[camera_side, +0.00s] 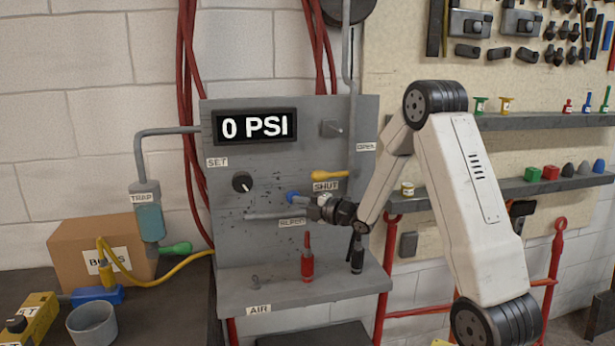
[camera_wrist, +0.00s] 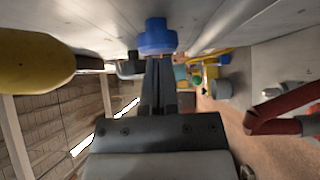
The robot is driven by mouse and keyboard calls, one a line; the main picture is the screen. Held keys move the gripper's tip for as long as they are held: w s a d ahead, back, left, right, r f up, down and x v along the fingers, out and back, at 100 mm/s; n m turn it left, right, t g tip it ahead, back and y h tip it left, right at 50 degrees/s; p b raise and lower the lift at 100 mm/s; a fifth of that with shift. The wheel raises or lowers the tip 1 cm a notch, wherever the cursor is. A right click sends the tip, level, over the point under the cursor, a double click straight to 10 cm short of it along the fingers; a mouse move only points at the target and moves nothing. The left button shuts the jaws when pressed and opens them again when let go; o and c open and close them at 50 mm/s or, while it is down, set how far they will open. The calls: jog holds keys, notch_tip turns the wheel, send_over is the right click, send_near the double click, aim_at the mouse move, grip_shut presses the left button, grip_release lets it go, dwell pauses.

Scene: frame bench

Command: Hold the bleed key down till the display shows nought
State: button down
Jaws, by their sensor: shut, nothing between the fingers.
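The display (camera_side: 255,126) on the grey panel reads "0 PSI". The bleed key is a blue round knob (camera_side: 293,197) on the panel, above the partly hidden "BLEED" label (camera_side: 291,223). It also shows at the top middle of the wrist view (camera_wrist: 157,36). My gripper (camera_side: 311,203) comes to the key from the right, with its fingers closed together and empty. In the wrist view the fingertips (camera_wrist: 160,60) reach the blue knob and seem to touch it. How far the key is pressed in cannot be told.
A yellow-handled lever (camera_side: 330,175) lies just above my gripper, beside the "SHUT" label; it looms at left in the wrist view (camera_wrist: 36,62). A red-handled tool (camera_side: 307,258) stands on the panel's ledge below. A black dial (camera_side: 242,182) sits to the left.

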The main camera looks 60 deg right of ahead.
jog(key=s+a, duration=0.2)
jog(key=s, duration=1)
jog(key=shift+w+f, duration=0.1)
jog(key=shift+f, duration=0.05)
jog(key=w+a+f+m+g+h, duration=0.2)
jog(key=w+a+f+m+g, duration=0.1)
jog(key=a+f+m+g, duration=0.45)
jog(key=s+a+f+m+g+y, duration=0.2)
jog(key=s+a+m+g, duration=0.6)
jog(key=a, duration=0.6)
jog(key=shift+s+a+m, duration=0.3)
jog(key=shift+s+m, duration=0.5)
jog(key=shift+m, duration=0.45)
